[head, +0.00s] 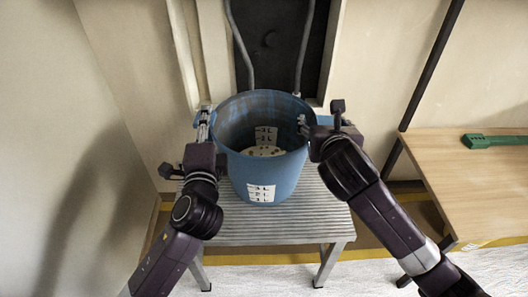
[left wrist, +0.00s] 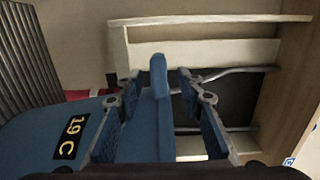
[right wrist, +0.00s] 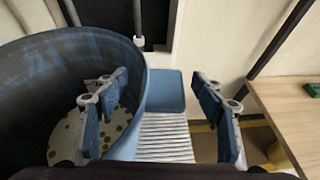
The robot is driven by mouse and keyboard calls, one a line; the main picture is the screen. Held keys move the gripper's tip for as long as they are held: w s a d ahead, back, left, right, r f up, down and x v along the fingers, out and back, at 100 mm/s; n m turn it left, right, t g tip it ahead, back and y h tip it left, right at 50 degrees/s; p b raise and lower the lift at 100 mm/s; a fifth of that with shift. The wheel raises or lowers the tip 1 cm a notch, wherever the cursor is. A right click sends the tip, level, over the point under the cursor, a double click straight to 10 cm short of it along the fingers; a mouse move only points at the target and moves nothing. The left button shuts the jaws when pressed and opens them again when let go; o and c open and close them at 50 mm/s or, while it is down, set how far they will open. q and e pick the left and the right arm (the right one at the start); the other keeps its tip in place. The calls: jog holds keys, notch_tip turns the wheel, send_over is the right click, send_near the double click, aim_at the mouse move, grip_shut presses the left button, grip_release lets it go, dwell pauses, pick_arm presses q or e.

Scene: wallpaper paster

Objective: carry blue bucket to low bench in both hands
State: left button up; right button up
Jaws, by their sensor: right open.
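The blue bucket (head: 272,184) stands upright on a grey ribbed metal-legged stand (head: 262,228). White labels show on its front and inner wall; spotted pale material covers its inside bottom. My left gripper (head: 203,122) is at its left side, fingers open on either side of a blue projecting part (left wrist: 158,85), with a gap visible. My right gripper (head: 319,120) is open at the right rim. In the right wrist view one finger is inside the bucket (right wrist: 146,85) and the other outside, beyond a flat blue lug (right wrist: 168,92). I cannot tell which support is the low bench.
A wooden-topped bench (head: 462,165) stands to the right with a green object (head: 492,141) on it. Behind the bucket is a dark recessed panel (head: 272,42) with grey pipes. A pale wall (head: 60,130) is close on the left. Light floor (head: 360,278) shows in front.

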pick_arm(q)
jog(key=shift+c, duration=0.7)
pick_arm(e)
jog(key=shift+c, duration=0.6)
pick_arm(q)
jog(key=c, duration=0.7)
pick_arm(e)
jog(key=c, duration=0.8)
pick_arm(q)
grip_shut()
pick_arm(e)
grip_shut()
pick_arm(q)
jog(key=shift+r, duration=0.25)
pick_arm(e)
jog(key=shift+r, duration=0.35)
